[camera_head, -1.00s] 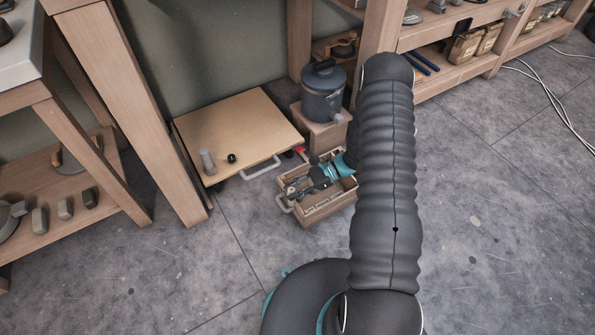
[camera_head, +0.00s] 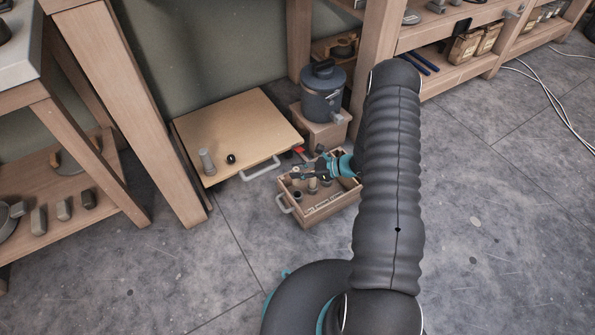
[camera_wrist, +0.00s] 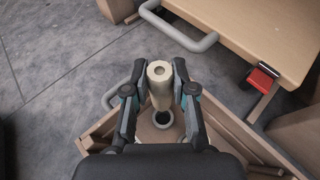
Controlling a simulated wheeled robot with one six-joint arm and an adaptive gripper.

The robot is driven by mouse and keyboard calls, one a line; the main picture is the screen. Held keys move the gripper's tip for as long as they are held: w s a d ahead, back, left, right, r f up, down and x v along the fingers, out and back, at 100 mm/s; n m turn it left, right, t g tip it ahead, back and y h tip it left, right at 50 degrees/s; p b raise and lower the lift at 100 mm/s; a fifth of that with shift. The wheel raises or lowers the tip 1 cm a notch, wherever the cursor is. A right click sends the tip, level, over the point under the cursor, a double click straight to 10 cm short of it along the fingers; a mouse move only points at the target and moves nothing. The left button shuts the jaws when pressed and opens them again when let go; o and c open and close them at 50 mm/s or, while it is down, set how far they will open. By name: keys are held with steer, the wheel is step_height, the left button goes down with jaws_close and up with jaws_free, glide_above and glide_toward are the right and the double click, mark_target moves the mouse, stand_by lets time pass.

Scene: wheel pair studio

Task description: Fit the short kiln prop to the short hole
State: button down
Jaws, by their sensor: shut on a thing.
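My gripper (camera_wrist: 161,92) is shut on a cream, tube-shaped kiln prop (camera_wrist: 160,74), whose round end with a small hole faces the wrist camera. A grey ring with a dark opening (camera_wrist: 163,118) lies close by the prop's lower end in the wrist view; I cannot tell whether the prop is in it or apart. In the head view my gripper (camera_head: 311,172) is over the wooden crate (camera_head: 325,213), and a pale upright piece shows under it. A dark round opening (camera_head: 297,195) shows at the crate's left.
A low wooden board (camera_head: 245,120) with a grey handle stands beside the crate, bearing a grey cylinder (camera_head: 207,160) and a small black piece (camera_head: 231,158). A grey lidded canister (camera_head: 323,95) stands behind the crate. The floor in front is clear.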

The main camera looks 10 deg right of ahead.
steer(key=shift+d, duration=0.2)
steer(key=shift+f+b, duration=2.35)
steer(key=shift+f, duration=0.45)
steer(key=shift+b, duration=0.4)
steer(key=shift+f, duration=0.25)
steer(key=shift+f, duration=1.2)
steer(key=shift+f, duration=0.2)
steer(key=shift+f, duration=0.4)
